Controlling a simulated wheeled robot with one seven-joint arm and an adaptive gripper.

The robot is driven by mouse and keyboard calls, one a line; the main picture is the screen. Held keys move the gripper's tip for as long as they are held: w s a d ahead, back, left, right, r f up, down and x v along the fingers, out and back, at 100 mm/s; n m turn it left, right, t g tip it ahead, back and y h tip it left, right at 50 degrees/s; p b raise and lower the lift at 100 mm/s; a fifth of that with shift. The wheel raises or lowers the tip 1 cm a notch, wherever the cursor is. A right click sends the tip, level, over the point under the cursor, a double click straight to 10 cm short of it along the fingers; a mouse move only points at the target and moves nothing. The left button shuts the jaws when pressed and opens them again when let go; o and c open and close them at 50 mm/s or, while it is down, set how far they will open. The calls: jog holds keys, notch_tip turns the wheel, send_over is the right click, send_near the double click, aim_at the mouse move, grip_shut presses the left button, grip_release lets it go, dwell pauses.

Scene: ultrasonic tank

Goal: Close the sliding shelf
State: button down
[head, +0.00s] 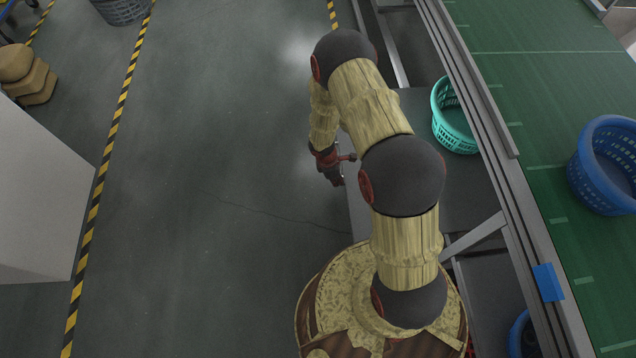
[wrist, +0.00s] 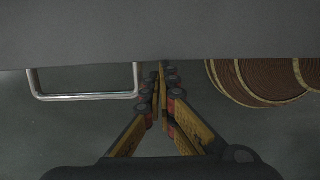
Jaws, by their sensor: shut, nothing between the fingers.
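The sliding shelf (head: 470,185) is a flat dark grey board, standing out to the left from under the conveyor side. Much of it is hidden behind my arm. In the wrist view its grey surface (wrist: 160,35) fills the top. A metal bar handle (wrist: 85,97) sticks out from its edge, left of my fingers. My gripper (head: 338,181) is at the shelf's left edge in the head view. In the wrist view my gripper (wrist: 162,72) is shut and empty, its tips close to the shelf edge; contact cannot be told. The handle is apart from the fingers.
A teal basket (head: 456,130) stands on the shelf. A blue basket (head: 604,170) sits on the green conveyor (head: 540,85) at the right. Another blue basket (head: 522,335) is low near my base. The floor (head: 210,180) left of the shelf is clear.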

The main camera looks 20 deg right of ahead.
jog(key=s+d+p, duration=0.1)
jog(key=s+d, duration=0.2)
jog(key=d, duration=0.8)
jog(key=s+d+p, duration=0.1)
jog(key=s+d, duration=0.2)
jog(key=d, duration=0.9)
jog(key=s+d+p, duration=0.1)
jog(key=s+d, duration=0.2)
jog(key=d, duration=0.8)
jog(key=shift+s+d, duration=0.1)
jog(key=shift+d, duration=0.2)
